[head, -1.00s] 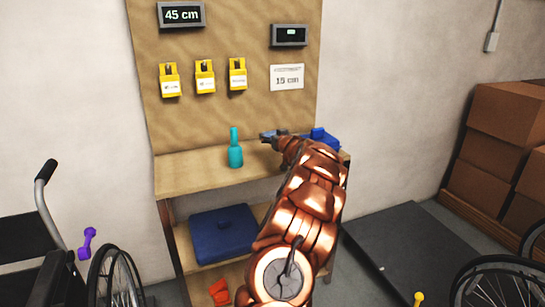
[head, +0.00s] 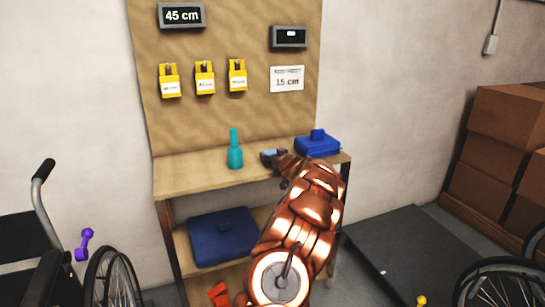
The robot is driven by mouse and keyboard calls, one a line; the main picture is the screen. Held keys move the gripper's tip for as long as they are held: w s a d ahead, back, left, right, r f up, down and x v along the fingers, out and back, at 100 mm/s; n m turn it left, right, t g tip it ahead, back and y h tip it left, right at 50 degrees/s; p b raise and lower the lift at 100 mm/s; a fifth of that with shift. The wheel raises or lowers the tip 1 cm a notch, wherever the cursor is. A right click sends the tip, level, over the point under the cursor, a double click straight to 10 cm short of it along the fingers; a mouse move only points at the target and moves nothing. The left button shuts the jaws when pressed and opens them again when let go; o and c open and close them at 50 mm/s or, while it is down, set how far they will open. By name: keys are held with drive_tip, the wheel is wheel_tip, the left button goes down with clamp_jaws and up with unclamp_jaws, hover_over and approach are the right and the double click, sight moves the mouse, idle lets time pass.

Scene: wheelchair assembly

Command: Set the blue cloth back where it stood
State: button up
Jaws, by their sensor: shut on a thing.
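My gripper (head: 272,156) is at the top shelf of the wooden bench, between the teal bottle and the dark blue block with a knob. It is shut on a small pale-blue patch, which looks like the blue cloth (head: 269,153). Most of the cloth is hidden by the fingers. The gripper is low at the shelf top (head: 190,176); whether the cloth touches the wood I cannot tell.
The teal bottle (head: 235,156) stands upright left of my gripper. The dark blue block with a knob (head: 318,147) lies close on the right. Bare shelf top lies left of the bottle.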

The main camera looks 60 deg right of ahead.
drive_tip(key=shift+f+b, duration=0.25)
drive_tip(key=shift+b, duration=0.1)
drive_tip(key=o, duration=1.1)
drive_tip(key=shift+r, duration=0.1)
drive_tip(key=shift+o, duration=0.2)
drive_tip(key=shift+r+p, duration=0.15)
drive_tip(key=shift+p, duration=1.05)
drive_tip(key=shift+s+a, duration=0.4)
drive_tip(key=shift+s, duration=0.2)
drive_tip(key=shift+b+v, duration=0.65)
drive_tip(key=shift+v, duration=2.55)
drive_tip(key=shift+d+r, duration=0.1)
